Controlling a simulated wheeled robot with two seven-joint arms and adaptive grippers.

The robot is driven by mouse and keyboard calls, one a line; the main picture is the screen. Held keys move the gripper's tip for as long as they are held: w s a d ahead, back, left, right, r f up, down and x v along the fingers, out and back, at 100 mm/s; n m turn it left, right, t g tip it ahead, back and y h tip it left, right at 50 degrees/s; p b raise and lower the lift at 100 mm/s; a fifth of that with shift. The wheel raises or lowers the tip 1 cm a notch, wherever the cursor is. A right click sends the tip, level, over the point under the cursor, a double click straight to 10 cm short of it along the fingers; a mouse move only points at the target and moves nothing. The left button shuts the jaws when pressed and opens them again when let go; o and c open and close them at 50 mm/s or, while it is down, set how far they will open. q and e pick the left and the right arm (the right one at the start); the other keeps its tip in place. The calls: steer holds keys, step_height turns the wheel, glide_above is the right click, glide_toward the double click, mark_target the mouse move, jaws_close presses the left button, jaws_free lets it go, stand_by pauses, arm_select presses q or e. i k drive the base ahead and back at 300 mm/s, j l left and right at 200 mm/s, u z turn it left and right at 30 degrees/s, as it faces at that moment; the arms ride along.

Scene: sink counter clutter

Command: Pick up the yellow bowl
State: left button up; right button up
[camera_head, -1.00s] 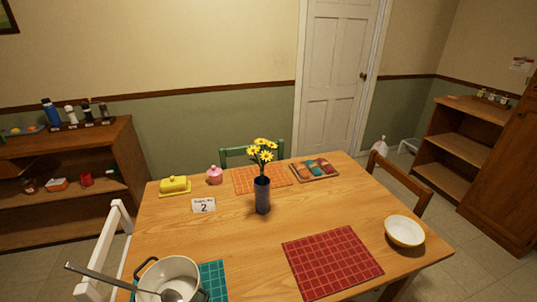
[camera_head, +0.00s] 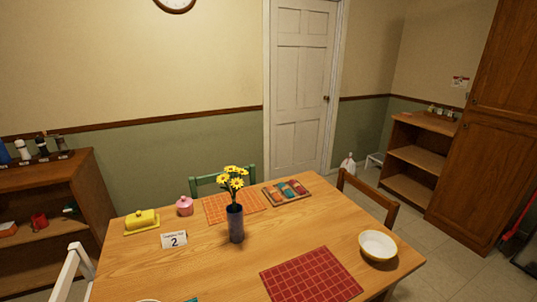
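The bowl (camera_head: 378,245), yellow outside and pale inside, stands upright and empty near the right corner of the wooden table (camera_head: 205,262). It is to the right of the red placemat (camera_head: 311,276). Nothing touches or covers it. Neither of my grippers shows in the head view.
A vase with yellow flowers (camera_head: 235,222) stands mid-table. A yellow butter dish (camera_head: 141,221), pink jar (camera_head: 184,206), number card (camera_head: 174,240) and tray of colored items (camera_head: 286,192) are around it. A wooden chair (camera_head: 368,193) is behind the bowl. Floor right of the table is open.

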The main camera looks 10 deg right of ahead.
mark_target(377, 246)
steer(key=z, duration=1.4)
steer(key=i+l, duration=0.1)
steer(key=l, duration=0.45)
steer(key=i+l+u, duration=0.1)
steer(key=l, duration=0.4)
steer(key=i+l, duration=0.1)
steer(key=l, duration=0.45)
